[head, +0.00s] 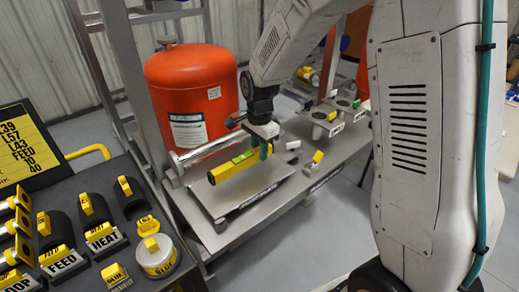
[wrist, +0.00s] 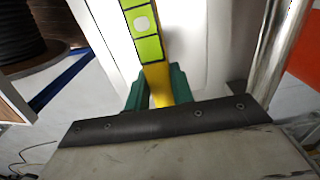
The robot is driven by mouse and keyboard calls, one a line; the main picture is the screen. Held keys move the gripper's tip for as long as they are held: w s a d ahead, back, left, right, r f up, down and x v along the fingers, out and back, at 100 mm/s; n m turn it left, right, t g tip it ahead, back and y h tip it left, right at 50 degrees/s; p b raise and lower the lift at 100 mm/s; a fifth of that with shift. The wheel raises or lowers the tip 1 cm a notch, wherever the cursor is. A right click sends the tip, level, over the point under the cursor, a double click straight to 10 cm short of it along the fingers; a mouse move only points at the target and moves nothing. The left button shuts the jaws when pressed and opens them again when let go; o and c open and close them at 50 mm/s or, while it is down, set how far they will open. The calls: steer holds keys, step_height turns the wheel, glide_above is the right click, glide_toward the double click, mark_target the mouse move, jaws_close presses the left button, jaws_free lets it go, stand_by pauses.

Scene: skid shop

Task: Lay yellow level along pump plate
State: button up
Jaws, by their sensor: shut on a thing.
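The yellow level (head: 236,165), with bright green vial windows, is in my gripper (head: 264,151) in the head view. The green fingers are shut on it near its right end. The level spans the grey pump plate (head: 262,178), its left end toward the plate's left side. I cannot tell whether it touches the plate or hangs just above. In the wrist view the level (wrist: 160,82) runs up between the green fingers of my gripper (wrist: 158,92), its green window face showing. The gripper's dark body hides its near end.
A red tank (head: 192,95) stands behind the plate. A silver pipe (head: 207,149) runs behind the level. Several holders with yellow tags, one marked HEAT (head: 104,238), fill the dark rack at left. A bench with cup holders (head: 327,120) lies right of the plate.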

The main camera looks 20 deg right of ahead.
steer(key=shift+f, duration=0.15)
steer(key=shift+f, duration=1)
steer(key=shift+f, duration=0.45)
steer(key=shift+f, duration=0.2)
steer(key=shift+f, duration=0.3)
stand_by(0.6)
steer(key=o, duration=1)
steer(key=shift+c, duration=0.5)
